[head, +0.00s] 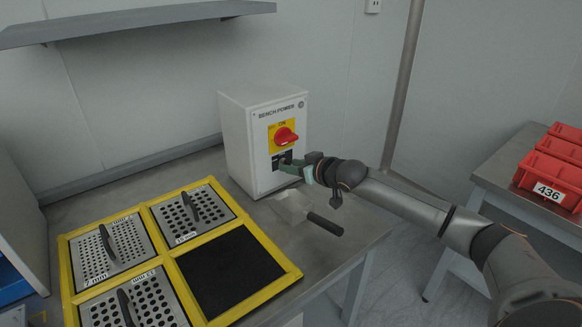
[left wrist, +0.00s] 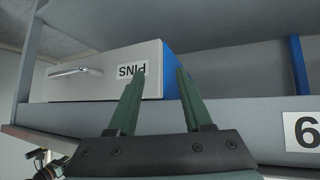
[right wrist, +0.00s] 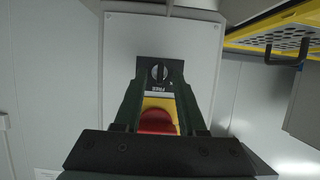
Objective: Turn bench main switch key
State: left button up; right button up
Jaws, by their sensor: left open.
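The white bench power box (head: 262,143) stands at the back of the bench. Its front carries a red rotary switch (head: 286,136) on a yellow plate. Below that is a small black plate with the key switch (head: 281,159), partly hidden by my right gripper (head: 290,166). The right wrist view shows the round silver key switch (right wrist: 160,73) between and beyond the fingers of my right gripper (right wrist: 159,85), which are apart and empty. I cannot tell whether they touch the plate. My left gripper (left wrist: 154,80) is open and empty, before a drawer marked PINS (left wrist: 105,72).
A yellow frame (head: 296,272) with perforated plates fills the bench's left front. A black-handled scoop-like tool (head: 325,224) lies before the box. Red bins (head: 552,172) stand on a side table at right. A shelf (head: 130,22) hangs on the wall.

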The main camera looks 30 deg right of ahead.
jog(key=shift+w+f, duration=0.15)
jog(key=shift+w, duration=0.3)
grip_shut()
dwell(0.4)
